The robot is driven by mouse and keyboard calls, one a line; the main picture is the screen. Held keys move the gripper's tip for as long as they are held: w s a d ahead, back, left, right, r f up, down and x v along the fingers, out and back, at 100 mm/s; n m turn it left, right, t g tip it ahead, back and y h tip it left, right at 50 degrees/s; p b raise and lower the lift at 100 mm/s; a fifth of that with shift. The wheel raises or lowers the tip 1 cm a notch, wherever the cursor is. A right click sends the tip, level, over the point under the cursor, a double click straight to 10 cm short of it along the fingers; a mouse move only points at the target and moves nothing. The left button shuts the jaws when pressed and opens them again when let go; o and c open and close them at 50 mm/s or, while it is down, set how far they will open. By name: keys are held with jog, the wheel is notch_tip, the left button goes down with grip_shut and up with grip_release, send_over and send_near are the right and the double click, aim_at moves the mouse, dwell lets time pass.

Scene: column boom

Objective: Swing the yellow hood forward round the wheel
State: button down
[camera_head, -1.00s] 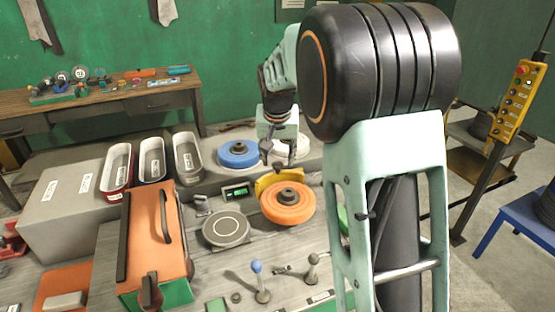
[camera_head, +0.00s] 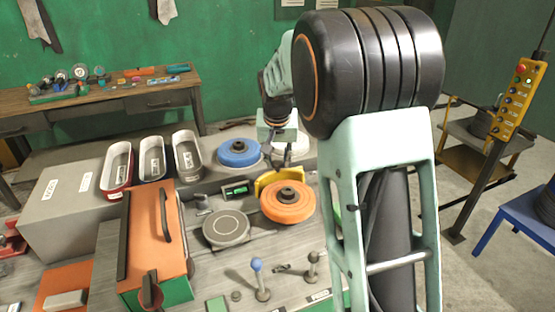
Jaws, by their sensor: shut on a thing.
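The yellow hood (camera_head: 266,183) is a curved guard along the back and back-left of the orange wheel (camera_head: 288,203). The wheel lies flat with a dark hub in its middle, and its front side is uncovered. My gripper (camera_head: 285,164) is at the far, back-right part of the hood, under its pale green wrist. It is shut on the hood, though the fingertips are small and partly hidden in this view.
A blue wheel (camera_head: 239,153) lies behind and left of the hood. A grey disc (camera_head: 226,228) is at front left. A blue-knobbed lever (camera_head: 257,266) and a dark-knobbed lever (camera_head: 312,262) stand in front. An orange toolbox (camera_head: 157,240) is further left.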

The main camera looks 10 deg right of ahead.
aim_at(292, 172)
jog(key=shift+d, duration=0.15)
jog(key=shift+d+m+h, duration=0.5)
jog(key=shift+d+m, duration=0.15)
jog(key=shift+m, duration=0.45)
jog(key=d+m, duration=0.1)
jog(key=d+m+g+h+b, duration=0.1)
jog(key=m, duration=0.1)
jog(key=shift+s+d, duration=0.15)
jog(key=shift+d, duration=0.1)
jog(key=shift+s+d+m+g+h, duration=0.25)
jog(key=shift+s+d+m+g, duration=0.25)
jog(key=shift+m, duration=0.55)
jog(key=shift+s+d+m+g+h, duration=0.2)
jog(key=shift+s+d+m, duration=0.15)
jog(key=shift+d+m, duration=0.55)
jog(key=shift+s+d+m+g+h, duration=0.3)
jog(key=shift+s+d+m, duration=0.15)
jog(key=shift+m, duration=0.8)
jog(key=c, duration=1.6)
grip_release()
